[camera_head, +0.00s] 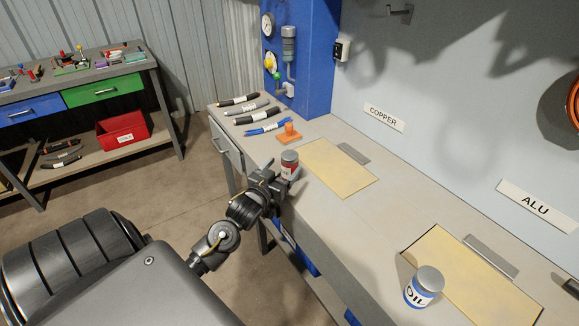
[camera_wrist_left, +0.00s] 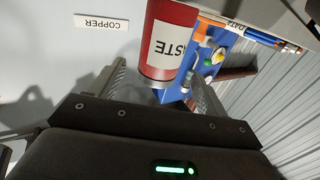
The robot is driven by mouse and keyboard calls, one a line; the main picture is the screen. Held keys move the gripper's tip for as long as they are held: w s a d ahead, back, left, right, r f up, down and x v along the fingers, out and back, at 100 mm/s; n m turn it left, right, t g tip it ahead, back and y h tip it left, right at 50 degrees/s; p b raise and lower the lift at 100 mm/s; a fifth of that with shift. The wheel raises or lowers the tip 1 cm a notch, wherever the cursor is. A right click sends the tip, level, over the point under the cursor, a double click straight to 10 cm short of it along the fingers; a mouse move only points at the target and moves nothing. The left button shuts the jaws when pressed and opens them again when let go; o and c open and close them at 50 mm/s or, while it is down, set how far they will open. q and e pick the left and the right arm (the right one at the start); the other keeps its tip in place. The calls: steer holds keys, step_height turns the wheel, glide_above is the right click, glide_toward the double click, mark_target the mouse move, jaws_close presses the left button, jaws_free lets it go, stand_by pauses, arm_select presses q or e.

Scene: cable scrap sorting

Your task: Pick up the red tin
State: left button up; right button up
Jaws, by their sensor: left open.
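The red tin (camera_head: 289,168) with a grey lid stands upright on the grey workbench, near its front edge. My left gripper (camera_head: 279,182) is open right at the tin, at bench level, and hides its lower part. In the left wrist view the red tin (camera_wrist_left: 172,32) appears upside down, with part of a white label showing. It lies in line with the gap between the open fingers (camera_wrist_left: 160,92). I cannot tell whether either finger touches it. My right gripper is not in view.
Several cable pieces (camera_head: 240,108) and an orange object (camera_head: 290,132) lie farther back on the bench. A yellow panel (camera_head: 340,172) lies right of the tin. A blue-and-white OIL tin (camera_head: 423,288) stands nearer. A side table (camera_head: 75,75) is at the left.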

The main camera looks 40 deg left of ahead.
mark_target(285, 165)
arm_select(q)
steer(key=w, duration=0.4)
steer(key=shift+a+p, duration=0.3)
steer(key=shift+p, duration=0.05)
steer(key=shift+w, duration=0.3)
steer(key=shift+a, duration=0.1)
steer(key=c, duration=0.9)
steer(key=shift+c, duration=1.6)
steer(key=shift+r, duration=0.1)
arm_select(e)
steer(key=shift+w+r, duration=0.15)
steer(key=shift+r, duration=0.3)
